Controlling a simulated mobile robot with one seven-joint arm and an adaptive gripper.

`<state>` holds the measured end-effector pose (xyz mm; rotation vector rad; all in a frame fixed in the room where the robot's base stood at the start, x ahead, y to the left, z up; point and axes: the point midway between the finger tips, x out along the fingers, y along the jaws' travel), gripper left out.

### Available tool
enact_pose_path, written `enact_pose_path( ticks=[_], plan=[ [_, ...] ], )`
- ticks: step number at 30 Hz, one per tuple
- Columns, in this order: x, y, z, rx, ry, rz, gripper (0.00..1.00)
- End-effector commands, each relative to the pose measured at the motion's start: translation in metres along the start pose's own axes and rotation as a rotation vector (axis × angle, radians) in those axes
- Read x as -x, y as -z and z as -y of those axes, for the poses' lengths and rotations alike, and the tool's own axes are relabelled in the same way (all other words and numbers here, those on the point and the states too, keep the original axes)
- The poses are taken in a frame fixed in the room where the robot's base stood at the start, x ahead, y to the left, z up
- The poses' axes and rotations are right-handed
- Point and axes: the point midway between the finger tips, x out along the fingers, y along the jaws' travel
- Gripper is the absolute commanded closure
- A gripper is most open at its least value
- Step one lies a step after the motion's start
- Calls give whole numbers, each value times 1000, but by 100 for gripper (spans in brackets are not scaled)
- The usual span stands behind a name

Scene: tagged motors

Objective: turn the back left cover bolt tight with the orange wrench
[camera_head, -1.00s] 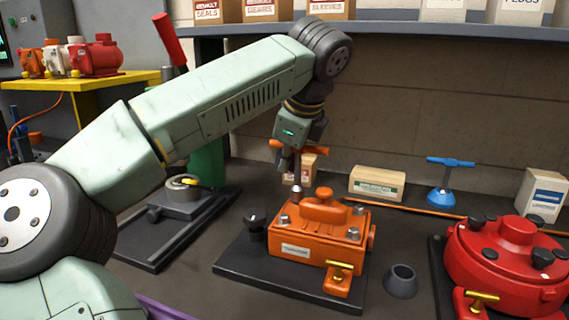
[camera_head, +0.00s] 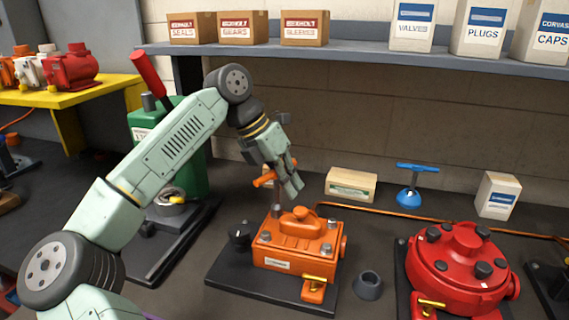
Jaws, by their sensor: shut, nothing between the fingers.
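The orange wrench (camera_head: 264,180) stands upright at the back left corner of the orange motor housing (camera_head: 285,262). Its orange cross handle is partly hidden behind my gripper. Its grey shaft runs down to the back left cover bolt, which is hidden under it; I cannot tell how well it is seated. Other cover bolts show at the front left (camera_head: 265,237), front right (camera_head: 326,249) and back right (camera_head: 332,223). My gripper (camera_head: 295,186) is shut and empty, pointing down just right of the wrench handle. I cannot tell whether they touch.
The housing sits on a black base plate (camera_head: 232,286) with a black knob (camera_head: 240,235) at its left. A grey cup (camera_head: 368,285) and red motor (camera_head: 462,262) stand to the right. A blue-handled tool (camera_head: 414,185) and boxes are behind. A green press (camera_head: 185,165) stands left.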

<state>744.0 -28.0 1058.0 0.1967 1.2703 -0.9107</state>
Motion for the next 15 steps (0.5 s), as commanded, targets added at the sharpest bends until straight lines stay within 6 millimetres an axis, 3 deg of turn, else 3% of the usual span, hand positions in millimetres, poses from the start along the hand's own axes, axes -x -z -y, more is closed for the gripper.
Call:
enact_pose_path(
  ticks=[6,15],
  plan=[
    [-2,3,6,-206,76,-74,100],
    [0,2,3,-106,37,-38,100]
  ],
)
